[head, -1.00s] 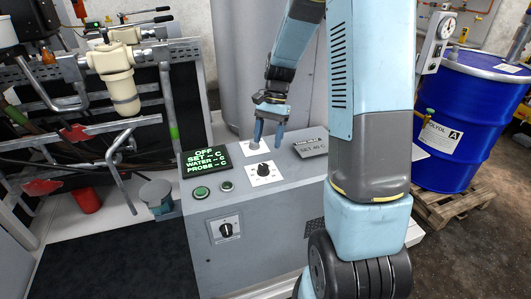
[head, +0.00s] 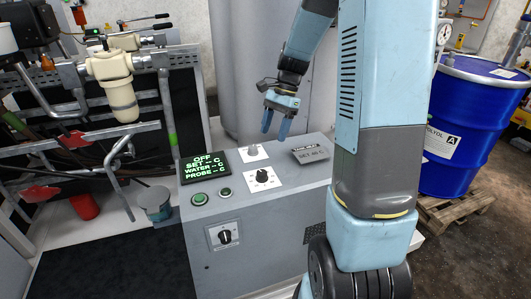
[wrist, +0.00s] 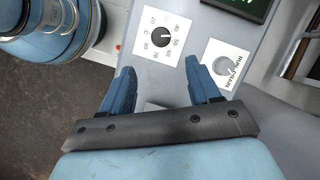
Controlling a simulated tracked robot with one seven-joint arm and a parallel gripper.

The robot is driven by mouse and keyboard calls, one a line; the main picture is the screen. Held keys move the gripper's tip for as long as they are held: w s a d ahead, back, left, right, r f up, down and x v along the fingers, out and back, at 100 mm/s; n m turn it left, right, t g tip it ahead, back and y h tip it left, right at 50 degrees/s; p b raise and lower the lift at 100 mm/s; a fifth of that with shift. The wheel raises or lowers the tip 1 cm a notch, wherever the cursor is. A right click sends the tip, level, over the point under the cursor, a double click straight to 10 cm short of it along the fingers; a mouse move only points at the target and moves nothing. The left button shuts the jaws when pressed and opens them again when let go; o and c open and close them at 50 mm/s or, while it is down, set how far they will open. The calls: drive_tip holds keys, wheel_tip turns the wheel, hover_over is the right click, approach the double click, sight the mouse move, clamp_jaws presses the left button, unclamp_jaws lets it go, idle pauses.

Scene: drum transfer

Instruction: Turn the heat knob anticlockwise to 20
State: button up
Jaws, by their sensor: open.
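The heat knob (head: 262,176) is a black round knob on a white plate on top of the grey cabinet. In the wrist view, the heat knob (wrist: 162,37) has numbers around it; I cannot read its exact setting. My gripper (head: 274,134) hangs above the back of the panel, clear of both knobs. In the wrist view, my gripper (wrist: 160,66) has its two blue fingers apart, with nothing between them. The heat knob lies beyond the fingertips.
A grey run/drain knob (head: 252,151) sits behind the heat knob. Two green buttons (head: 199,199) are at the front left. A blue drum (head: 462,120) stands on a pallet at right.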

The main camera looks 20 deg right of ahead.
sight(262, 171)
drive_tip(key=shift+m+t, duration=0.3)
drive_tip(key=shift+m, duration=0.5)
drive_tip(key=x, duration=1.3)
drive_tip(key=shift+s+f, duration=0.35)
drive_tip(key=shift+s, duration=0.05)
drive_tip(key=shift+c, duration=0.3)
drive_tip(key=c, duration=1)
